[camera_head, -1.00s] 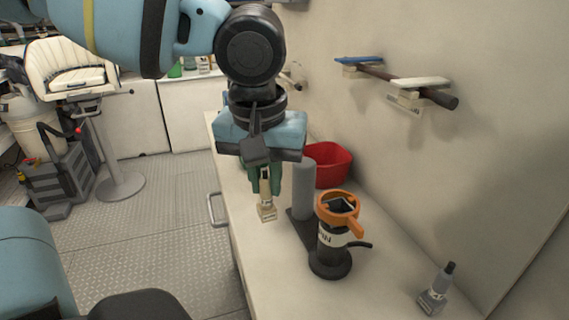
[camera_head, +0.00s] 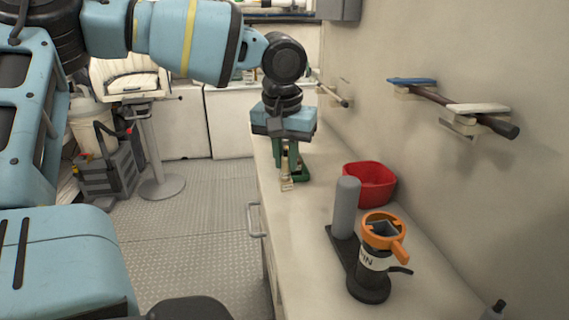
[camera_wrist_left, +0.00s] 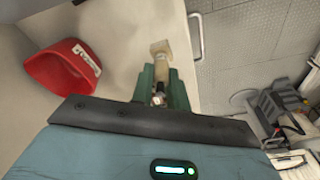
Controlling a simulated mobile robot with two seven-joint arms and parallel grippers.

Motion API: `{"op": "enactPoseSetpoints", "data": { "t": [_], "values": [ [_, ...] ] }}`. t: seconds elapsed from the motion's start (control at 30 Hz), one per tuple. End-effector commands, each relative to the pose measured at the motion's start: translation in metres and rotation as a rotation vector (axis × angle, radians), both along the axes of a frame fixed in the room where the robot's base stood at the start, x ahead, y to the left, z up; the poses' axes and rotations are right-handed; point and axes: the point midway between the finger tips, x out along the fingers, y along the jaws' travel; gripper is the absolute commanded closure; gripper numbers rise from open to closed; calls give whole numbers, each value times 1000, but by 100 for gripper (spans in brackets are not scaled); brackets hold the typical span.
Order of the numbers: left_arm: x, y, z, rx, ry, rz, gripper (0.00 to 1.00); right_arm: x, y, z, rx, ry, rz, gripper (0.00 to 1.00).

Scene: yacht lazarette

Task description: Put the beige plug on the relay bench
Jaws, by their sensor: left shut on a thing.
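My left gripper (camera_head: 287,163) has green fingers and is shut on the beige plug (camera_head: 287,184). It holds the plug pointing down over the pale counter, left of the red bin. In the left wrist view the beige plug (camera_wrist_left: 161,58) sticks out past the green fingers (camera_wrist_left: 161,88), over the counter near its edge. I cannot tell whether the plug touches the counter. No label shows which surface is the relay bench. My right gripper is not in view.
On the pale counter (camera_head: 318,238) stand a red bin (camera_head: 370,185), a grey cylinder (camera_head: 346,207) and a black holder with an orange ring (camera_head: 383,232). A grey bottle-like thing (camera_head: 495,311) is cut off at lower right. A stool (camera_head: 150,140) stands left.

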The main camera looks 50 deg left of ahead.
Motion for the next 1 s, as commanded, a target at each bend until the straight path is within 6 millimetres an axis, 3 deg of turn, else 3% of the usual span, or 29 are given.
{"op": "enactPoseSetpoints", "data": {
  "t": [0.27,0.5,0.9,0.93,1.0],
  "values": [
    [5,12,-1,-1,0,4,100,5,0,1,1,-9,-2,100],
    [5,12,-35,2,1,-1,100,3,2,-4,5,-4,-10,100],
    [5,12,-39,0,-1,0,100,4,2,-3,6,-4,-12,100],
    [5,12,-39,0,-1,0,80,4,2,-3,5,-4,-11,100],
    [5,12,-39,1,-1,0,71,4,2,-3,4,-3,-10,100]
  ]
}}
